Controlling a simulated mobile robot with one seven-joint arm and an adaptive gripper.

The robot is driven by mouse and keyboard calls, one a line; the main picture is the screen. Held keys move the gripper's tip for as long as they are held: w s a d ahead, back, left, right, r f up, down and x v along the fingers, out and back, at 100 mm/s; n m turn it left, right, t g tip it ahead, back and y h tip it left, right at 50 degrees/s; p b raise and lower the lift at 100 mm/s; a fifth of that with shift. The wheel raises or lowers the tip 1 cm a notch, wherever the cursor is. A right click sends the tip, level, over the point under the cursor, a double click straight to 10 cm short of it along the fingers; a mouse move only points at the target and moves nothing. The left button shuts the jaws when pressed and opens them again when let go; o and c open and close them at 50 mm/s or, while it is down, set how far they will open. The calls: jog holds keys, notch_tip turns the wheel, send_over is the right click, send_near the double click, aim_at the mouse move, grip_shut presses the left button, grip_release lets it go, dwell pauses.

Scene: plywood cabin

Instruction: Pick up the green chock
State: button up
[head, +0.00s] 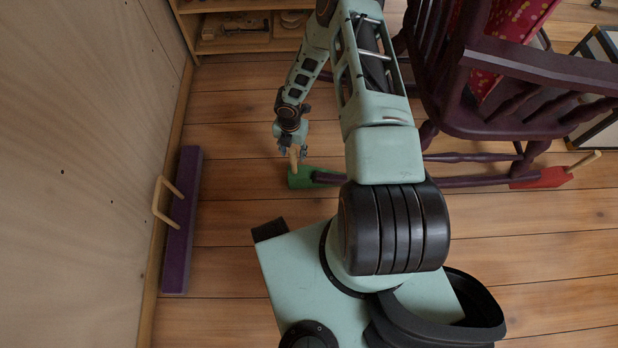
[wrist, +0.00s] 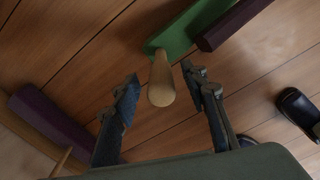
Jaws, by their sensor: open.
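The green chock (head: 300,178) lies on the plank floor against the end of a dark purple rocker of the rocking chair. A pale wooden handle (head: 293,158) stands up from it. In the wrist view the green chock (wrist: 181,36) shows at the top, with its handle (wrist: 161,82) pointing toward the camera. My gripper (wrist: 160,82) is open, with one finger to each side of the handle and a gap on both sides. In the head view my gripper (head: 292,150) is at the handle, just above the chock. Part of the chock is hidden behind the handle.
The purple rocking chair (head: 540,68) stands at the right, and its rocker (wrist: 228,26) touches the chock. A purple bar with a wooden handle (head: 182,230) lies along the left wall. A low shelf (head: 245,42) stands behind.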

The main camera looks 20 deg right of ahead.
jog(key=shift+f, duration=0.5)
grip_shut()
